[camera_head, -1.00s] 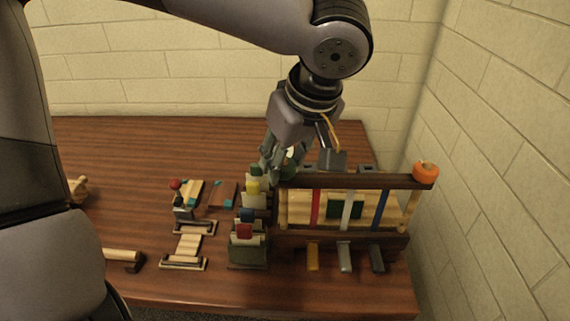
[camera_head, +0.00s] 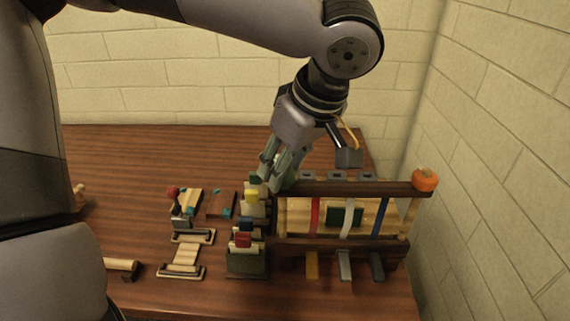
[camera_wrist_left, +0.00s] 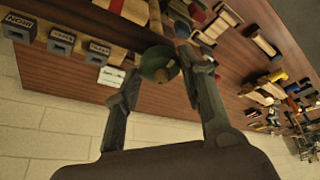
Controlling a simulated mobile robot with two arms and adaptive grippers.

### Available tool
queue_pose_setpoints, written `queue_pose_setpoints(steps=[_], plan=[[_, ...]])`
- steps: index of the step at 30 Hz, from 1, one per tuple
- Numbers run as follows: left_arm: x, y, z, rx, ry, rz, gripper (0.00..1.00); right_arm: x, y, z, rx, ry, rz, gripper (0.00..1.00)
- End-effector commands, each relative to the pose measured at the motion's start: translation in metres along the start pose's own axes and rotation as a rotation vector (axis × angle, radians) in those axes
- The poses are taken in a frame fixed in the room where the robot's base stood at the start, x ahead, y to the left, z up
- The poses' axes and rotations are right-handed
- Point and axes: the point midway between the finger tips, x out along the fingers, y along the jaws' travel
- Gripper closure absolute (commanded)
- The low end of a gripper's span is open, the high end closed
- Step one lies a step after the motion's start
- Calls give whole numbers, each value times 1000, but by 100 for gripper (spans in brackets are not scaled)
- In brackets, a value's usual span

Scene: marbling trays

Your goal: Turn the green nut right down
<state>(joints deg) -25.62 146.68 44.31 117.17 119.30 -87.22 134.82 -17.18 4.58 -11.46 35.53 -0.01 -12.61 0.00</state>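The green nut (camera_wrist_left: 160,63) is a dull green round piece at the end of the wooden rack's top bar (camera_wrist_left: 85,18). In the left wrist view, the two fingers of my left gripper (camera_wrist_left: 163,52) stand on either side of it, spread by about its width. Whether both fingertips press on it cannot be told. In the head view my left gripper (camera_head: 270,178) points down at the left end of the rack's dark top bar (camera_head: 350,188), and its fingers hide the nut. My right gripper is not in view.
An orange nut (camera_head: 425,180) sits at the bar's right end, near the wall. Red, white and blue strips cross the rack. A holder with coloured blocks (camera_head: 246,262) stands close left of the rack. Bare tabletop (camera_head: 130,165) lies at the back left.

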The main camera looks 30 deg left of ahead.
Motion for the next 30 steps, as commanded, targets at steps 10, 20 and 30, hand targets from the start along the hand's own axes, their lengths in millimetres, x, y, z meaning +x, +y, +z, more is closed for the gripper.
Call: queue_pose_setpoints(steps=[10,20,30], plan=[[1,-1,1,3,-2,-4,46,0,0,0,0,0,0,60],[-10,0,1,3,-3,-3,46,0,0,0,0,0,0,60],[-81,0,2,4,-6,-4,46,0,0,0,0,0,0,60]])
